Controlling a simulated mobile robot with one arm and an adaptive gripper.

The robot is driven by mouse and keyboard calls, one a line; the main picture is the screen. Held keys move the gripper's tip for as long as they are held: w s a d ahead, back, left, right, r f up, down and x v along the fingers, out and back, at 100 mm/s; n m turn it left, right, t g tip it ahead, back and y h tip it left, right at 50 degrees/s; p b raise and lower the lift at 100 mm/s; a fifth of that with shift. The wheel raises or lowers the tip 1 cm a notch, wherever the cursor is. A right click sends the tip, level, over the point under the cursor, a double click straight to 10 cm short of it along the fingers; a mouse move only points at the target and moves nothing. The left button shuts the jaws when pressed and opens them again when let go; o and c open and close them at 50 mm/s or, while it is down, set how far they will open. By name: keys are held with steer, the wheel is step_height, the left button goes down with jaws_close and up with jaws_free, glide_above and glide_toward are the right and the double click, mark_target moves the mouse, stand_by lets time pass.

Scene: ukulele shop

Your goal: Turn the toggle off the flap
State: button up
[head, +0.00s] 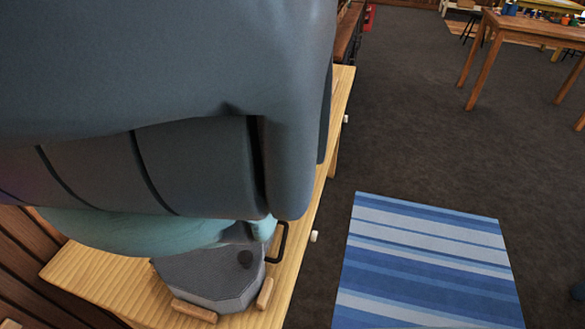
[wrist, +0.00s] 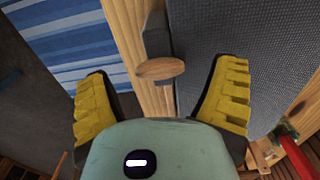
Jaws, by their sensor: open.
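A grey box-like case (head: 205,278) with a textured top stands on a pale wooden bench (head: 75,272). Two small wooden pieces, one at its front (head: 193,311) and one at its right side (head: 265,293), show at its edges. A dark round spot (head: 245,259) and a black handle (head: 281,242) show near its right end. In the wrist view, an oval wooden piece (wrist: 160,69), seemingly the toggle, lies beside the grey textured surface (wrist: 240,35). My gripper (wrist: 160,90) is open, with yellow fingers on either side of that piece and apart from it. I cannot make out the flap's edge.
My arm covers much of the head view and hides the fingers. White knobs (head: 314,237) stick out from the bench front. A blue striped rug (head: 428,262) lies on clear dark floor to the right. A wooden table (head: 535,28) stands far back.

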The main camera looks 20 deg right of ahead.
steer(key=shift+f, duration=0.45)
steer(key=c, duration=1.2)
